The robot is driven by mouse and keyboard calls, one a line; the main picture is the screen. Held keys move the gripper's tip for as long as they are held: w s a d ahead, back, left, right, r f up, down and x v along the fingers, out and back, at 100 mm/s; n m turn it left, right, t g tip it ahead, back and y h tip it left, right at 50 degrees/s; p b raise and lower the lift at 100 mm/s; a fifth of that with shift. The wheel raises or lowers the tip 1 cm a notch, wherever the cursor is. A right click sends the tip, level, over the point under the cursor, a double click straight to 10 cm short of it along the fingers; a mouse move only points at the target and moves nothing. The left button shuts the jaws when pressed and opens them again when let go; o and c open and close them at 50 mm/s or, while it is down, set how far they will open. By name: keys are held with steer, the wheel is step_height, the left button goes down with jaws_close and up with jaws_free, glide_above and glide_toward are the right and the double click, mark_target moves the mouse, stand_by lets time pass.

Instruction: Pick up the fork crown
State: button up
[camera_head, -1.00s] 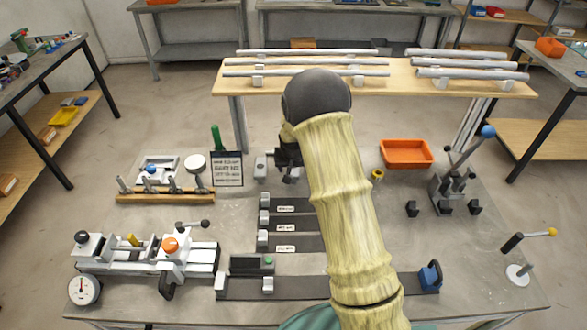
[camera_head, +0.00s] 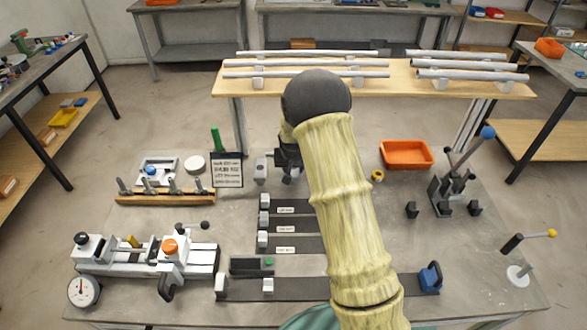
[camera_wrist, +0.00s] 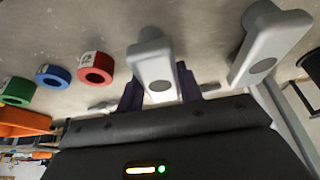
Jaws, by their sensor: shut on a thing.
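In the wrist view a light grey fork crown (camera_wrist: 150,62), with a rounded boss at its top end and a dark round spot, lies between the dark fingers of my gripper (camera_wrist: 160,92). The fingers are shut on its sides. A second, similar grey piece (camera_wrist: 268,42) stands to the right, apart from the fingers. In the head view my gripper (camera_head: 287,163) is above the bench, partly hidden by my arm, and the held piece is mostly hidden there. A grey piece (camera_head: 261,172) shows just left of the gripper.
Red (camera_wrist: 95,67), blue (camera_wrist: 53,76) and green (camera_wrist: 18,91) rings lie left of the held piece in the wrist view.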

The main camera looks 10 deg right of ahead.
step_height(320, 180, up, 4)
steer(key=shift+r+p, duration=0.1)
steer(key=shift+p, duration=1.15)
steer(key=s+a+b, duration=0.1)
steer(key=s, duration=0.5)
steer(key=s+a+b, duration=0.1)
steer(key=s, duration=0.4)
steer(key=s+a+b, duration=0.1)
steer(key=s, duration=0.5)
steer(key=shift+s+a+f, duration=0.25)
steer(key=shift+s+f, duration=0.1)
steer(key=shift+f, duration=0.05)
steer(key=shift+w, duration=0.1)
